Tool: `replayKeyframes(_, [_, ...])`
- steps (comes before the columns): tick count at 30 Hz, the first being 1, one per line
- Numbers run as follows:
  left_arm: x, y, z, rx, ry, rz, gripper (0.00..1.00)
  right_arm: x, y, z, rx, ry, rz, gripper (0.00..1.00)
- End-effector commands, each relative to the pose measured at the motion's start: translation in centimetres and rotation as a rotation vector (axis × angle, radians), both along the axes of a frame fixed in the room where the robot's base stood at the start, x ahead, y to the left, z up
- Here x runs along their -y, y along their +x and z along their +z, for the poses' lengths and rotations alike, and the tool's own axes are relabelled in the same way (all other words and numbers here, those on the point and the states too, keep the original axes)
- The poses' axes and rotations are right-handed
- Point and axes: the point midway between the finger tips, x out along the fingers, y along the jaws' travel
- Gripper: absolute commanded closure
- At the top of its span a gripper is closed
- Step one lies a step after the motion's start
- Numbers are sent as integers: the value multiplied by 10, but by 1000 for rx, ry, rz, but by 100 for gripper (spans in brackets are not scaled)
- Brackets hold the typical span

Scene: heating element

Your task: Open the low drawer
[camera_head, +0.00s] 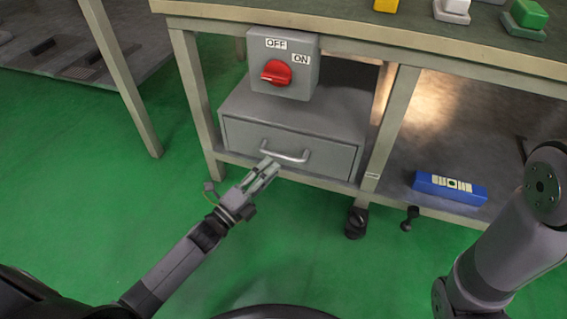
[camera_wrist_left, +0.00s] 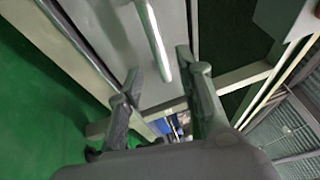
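The low drawer (camera_head: 250,138) is a grey metal box front under the workbench, and it is shut. Its curved silver handle (camera_head: 286,156) is at the middle of the front. My left gripper (camera_head: 269,168) is just in front of the handle's left part. In the left wrist view the gripper (camera_wrist_left: 158,66) is open, its two fingers on either side of the handle (camera_wrist_left: 152,40). I cannot tell whether the fingers touch the handle. My right arm shows at the right edge of the head view, but its gripper is out of view.
A grey switch box (camera_head: 302,86) with a red knob (camera_head: 276,72) marked OFF and ON sits above the drawer. The workbench legs (camera_head: 392,120) flank the drawer. A blue box (camera_head: 450,188) lies on the lower shelf to the right. Green floor in front is open.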

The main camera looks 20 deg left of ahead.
Motion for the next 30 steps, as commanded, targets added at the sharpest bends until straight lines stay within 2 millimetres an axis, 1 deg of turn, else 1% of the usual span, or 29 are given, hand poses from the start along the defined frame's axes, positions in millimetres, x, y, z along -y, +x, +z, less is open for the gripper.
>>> replayKeyframes(1, [5, 11, -1, 6, -1, -2, 67, 0, 0, -11, 0, 0, 0, 80])
replayKeyframes(3, [10, 22, 2, 5, -2, -1, 67, 0, 0, -16, 0, 0, 0, 80])
replayKeyframes(6, [17, 36, 5, 4, -1, -1, 67, 0, 0, -23, 0, 0, 0, 80])
replayKeyframes(10, [22, 48, 8, 3, -1, -1, 67, 0, 0, -28, 0, 0, 0, 80])
replayKeyframes(15, [25, 54, 11, 0, -1, 0, 67, 0, 0, -30, 0, -1, 0, 80])
replayKeyframes(22, [25, 54, 11, 0, -1, 0, 68, 0, 0, -29, 0, -1, 0, 80])
replayKeyframes(30, [25, 53, 11, 0, -1, 0, 86, 0, 0, -29, 0, -1, 0, 80])
